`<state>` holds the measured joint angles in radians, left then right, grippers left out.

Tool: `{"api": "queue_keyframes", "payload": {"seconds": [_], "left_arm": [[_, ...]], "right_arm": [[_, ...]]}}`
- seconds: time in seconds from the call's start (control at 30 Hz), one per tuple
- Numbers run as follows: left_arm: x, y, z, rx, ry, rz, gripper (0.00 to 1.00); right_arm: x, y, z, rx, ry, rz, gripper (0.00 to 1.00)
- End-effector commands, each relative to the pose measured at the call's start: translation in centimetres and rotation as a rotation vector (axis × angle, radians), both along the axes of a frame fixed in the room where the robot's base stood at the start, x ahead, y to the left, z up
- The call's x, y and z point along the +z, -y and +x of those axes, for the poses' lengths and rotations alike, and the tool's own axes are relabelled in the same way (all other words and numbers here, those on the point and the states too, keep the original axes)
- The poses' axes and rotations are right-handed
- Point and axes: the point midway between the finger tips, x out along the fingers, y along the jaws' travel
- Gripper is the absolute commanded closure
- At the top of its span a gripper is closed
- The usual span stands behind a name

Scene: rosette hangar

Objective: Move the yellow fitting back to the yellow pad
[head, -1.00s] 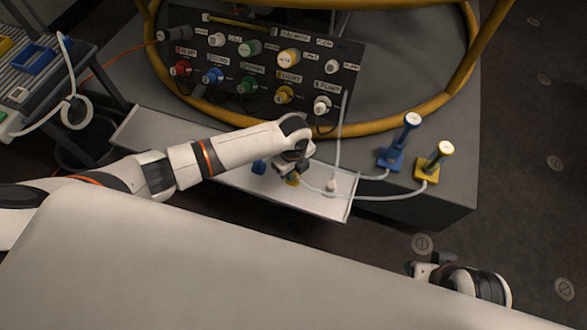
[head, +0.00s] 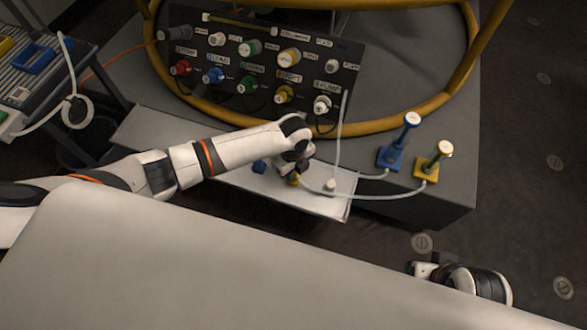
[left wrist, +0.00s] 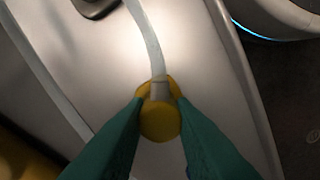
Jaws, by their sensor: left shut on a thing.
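The yellow fitting (head: 293,180) shows below my left gripper (head: 287,173), over the pale tray (head: 225,181), and a pale hose runs from it. In the left wrist view the green fingers of my left gripper (left wrist: 158,130) are shut on the yellow fitting (left wrist: 160,121). A wider yellow edge shows behind the fitting; I cannot tell whether it is part of it or the yellow pad. No separate yellow pad is clear on the tray. My right gripper (head: 423,269) is at the lower right, away from the tray; its fingers are unclear.
A blue piece (head: 259,167) lies on the tray left of my left gripper. A white fitting (head: 330,186) stands to its right. A dark panel (head: 262,66) with coloured connectors stands behind. Blue (head: 390,157) and yellow (head: 426,168) bases with posts stand at right, with hoses.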

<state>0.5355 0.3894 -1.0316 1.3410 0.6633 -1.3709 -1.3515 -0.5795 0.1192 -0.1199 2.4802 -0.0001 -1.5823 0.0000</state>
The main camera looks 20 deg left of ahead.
Motion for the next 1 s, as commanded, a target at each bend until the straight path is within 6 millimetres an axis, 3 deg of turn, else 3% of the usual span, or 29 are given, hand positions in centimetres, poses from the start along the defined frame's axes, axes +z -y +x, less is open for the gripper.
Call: {"api": "queue_keyframes", "payload": {"seconds": [0.43,0.47,0.6,0.87,1.0], "left_arm": [[-0.2,0.0,0.0,0.000,0.000,0.000,1.00],[-0.2,0.0,0.0,0.000,0.000,0.000,0.74],[-0.2,0.0,0.0,0.000,0.000,0.000,0.52],[-0.1,0.0,0.0,0.000,0.000,0.000,0.52],[0.9,0.0,0.1,0.000,0.002,-0.001,0.52]], "right_arm": [[0.2,0.1,0.0,0.001,0.002,-0.002,0.52],[0.2,0.1,0.0,0.001,0.002,-0.002,0.52],[0.2,0.1,0.0,0.000,0.002,-0.002,0.52],[0.2,0.0,0.0,0.002,0.002,-0.001,0.52],[0.7,0.0,0.0,0.002,0.002,-0.001,0.52]]}}
